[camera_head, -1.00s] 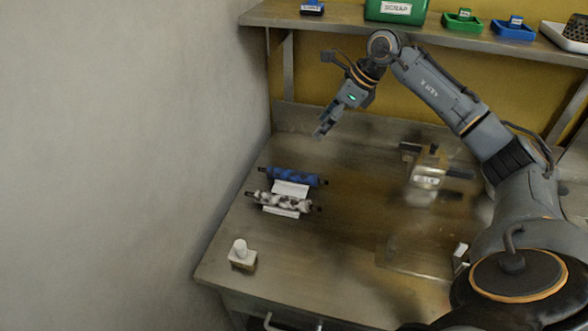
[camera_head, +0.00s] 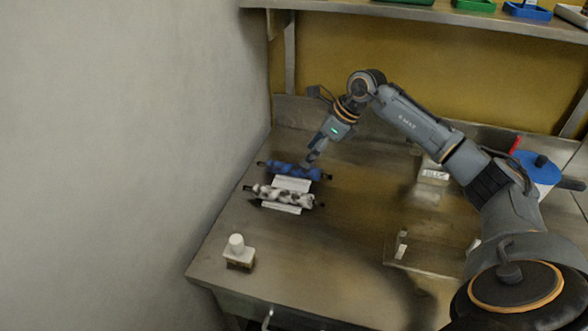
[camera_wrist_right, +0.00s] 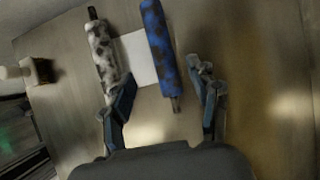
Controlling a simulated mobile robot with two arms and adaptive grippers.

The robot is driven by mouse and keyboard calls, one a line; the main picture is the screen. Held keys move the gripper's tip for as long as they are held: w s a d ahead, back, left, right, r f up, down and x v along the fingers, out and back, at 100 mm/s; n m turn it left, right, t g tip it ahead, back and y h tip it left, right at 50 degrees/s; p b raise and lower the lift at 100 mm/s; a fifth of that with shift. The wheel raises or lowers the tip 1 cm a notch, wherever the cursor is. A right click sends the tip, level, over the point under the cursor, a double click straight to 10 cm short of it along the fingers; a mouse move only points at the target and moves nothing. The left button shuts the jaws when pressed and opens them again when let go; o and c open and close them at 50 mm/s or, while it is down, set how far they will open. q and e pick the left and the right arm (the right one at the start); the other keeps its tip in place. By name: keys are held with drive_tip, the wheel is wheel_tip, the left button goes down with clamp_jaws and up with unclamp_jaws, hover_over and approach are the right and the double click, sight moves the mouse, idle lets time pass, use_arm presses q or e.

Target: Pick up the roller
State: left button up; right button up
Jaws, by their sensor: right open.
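Two rollers lie side by side on the metal bench. The blue one (camera_head: 290,170) is farther back; the grey-white mottled one (camera_head: 283,196) is in front. White labels (camera_head: 290,184) lie beside them. My right gripper (camera_head: 309,161) is low at the right end of the blue roller. In the right wrist view, the right gripper (camera_wrist_right: 160,72) is open, with the near end of the blue roller (camera_wrist_right: 160,50) between its fingers. The left finger is close to the mottled roller's end (camera_wrist_right: 101,50); I cannot tell if they touch. My left gripper is not in view.
A white-topped stamp-like block (camera_head: 238,252) stands near the bench's front left corner. A labelled block (camera_head: 433,174) and a blue-lidded container (camera_head: 540,168) are at the right. Above the back is a shelf (camera_head: 440,14) with trays. The bench middle (camera_head: 345,220) is clear.

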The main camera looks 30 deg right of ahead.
sight(297, 165)
drive_tip(key=shift+x, duration=1)
drive_tip(key=shift+w+a+f+p, duration=0.2)
drive_tip(key=shift+w+f+p, duration=0.05)
drive_tip(key=shift+f+p, duration=0.2)
drive_tip(key=p+x, duration=0.1)
drive_tip(key=x, duration=0.2)
drive_tip(key=shift+w+f, duration=0.25)
drive_tip(key=shift+w, duration=0.05)
drive_tip(key=shift+w+a+f, duration=0.1)
drive_tip(key=shift+w+f, duration=0.05)
drive_tip(key=shift+f, duration=0.2)
drive_tip(key=shift+c, duration=0.3)
drive_tip(key=shift+r, duration=0.1)
clamp_jaws()
